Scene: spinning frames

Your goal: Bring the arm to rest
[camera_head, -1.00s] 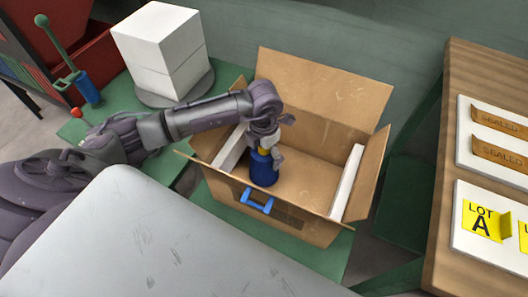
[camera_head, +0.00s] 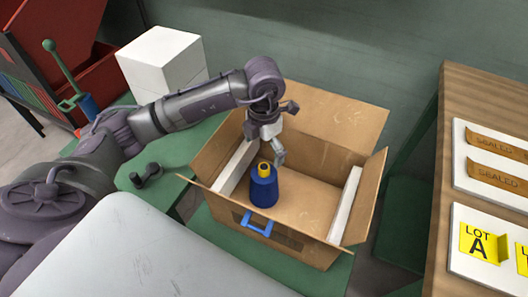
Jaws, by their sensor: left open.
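My left arm reaches in from the left over an open cardboard box (camera_head: 299,245). My left gripper (camera_head: 270,150) is open and empty, pointing down into the box. A blue spool-like cylinder with a yellow top (camera_head: 263,189) stands upright in the box, just below the gripper. The gripper appears clear of it, with a small gap above the yellow top. My right gripper does not show.
White strips (camera_head: 345,205) line the box's two short sides, and its flaps stand open. A white block (camera_head: 162,60) stands behind my arm. A dark double-ended item (camera_head: 146,175) lies on the green surface. A wooden table (camera_head: 455,120) with labelled boards is at right.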

